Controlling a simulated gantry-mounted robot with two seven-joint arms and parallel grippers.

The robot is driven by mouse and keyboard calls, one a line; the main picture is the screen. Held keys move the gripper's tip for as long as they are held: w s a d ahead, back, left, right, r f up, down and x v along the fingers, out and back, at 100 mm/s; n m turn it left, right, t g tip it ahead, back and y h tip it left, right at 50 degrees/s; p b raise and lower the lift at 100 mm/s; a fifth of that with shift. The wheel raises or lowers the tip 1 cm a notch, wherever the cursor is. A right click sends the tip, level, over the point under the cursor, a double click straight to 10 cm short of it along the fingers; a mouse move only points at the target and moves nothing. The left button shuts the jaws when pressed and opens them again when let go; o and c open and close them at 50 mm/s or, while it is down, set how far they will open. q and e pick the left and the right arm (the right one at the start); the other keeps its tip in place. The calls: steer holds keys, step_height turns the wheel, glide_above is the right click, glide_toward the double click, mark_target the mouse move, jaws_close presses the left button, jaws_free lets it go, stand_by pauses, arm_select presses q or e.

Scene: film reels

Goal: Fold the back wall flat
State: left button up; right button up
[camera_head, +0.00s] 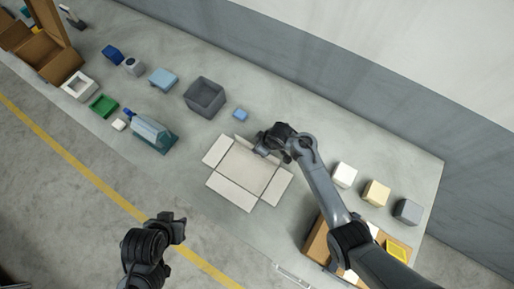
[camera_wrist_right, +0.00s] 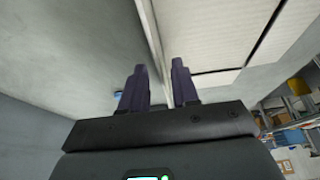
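A pale carton (camera_head: 250,170) lies opened out on the grey table in the head view. Its left, front and right walls lie flat around its base. Its back wall (camera_head: 243,141) shows as a narrow strip and looks upright, partly hidden by my right gripper (camera_head: 262,143). In the right wrist view, the back wall's thin edge (camera_wrist_right: 152,38) runs between the two fingers of my right gripper (camera_wrist_right: 158,85). The fingers are apart, with gaps beside the edge. My left gripper (camera_head: 178,228) hangs off the table's front side, away from the carton; its finger opening is unclear.
A dark grey bin (camera_head: 205,96) and a small blue block (camera_head: 240,114) sit behind and left of the carton. White (camera_head: 344,174), yellow (camera_head: 376,192) and grey (camera_head: 407,211) blocks stand to the right. A teal-based bottle-like item (camera_head: 152,133) is at left.

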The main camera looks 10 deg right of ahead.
steer(key=shift+x, duration=1.25)
jaws_close()
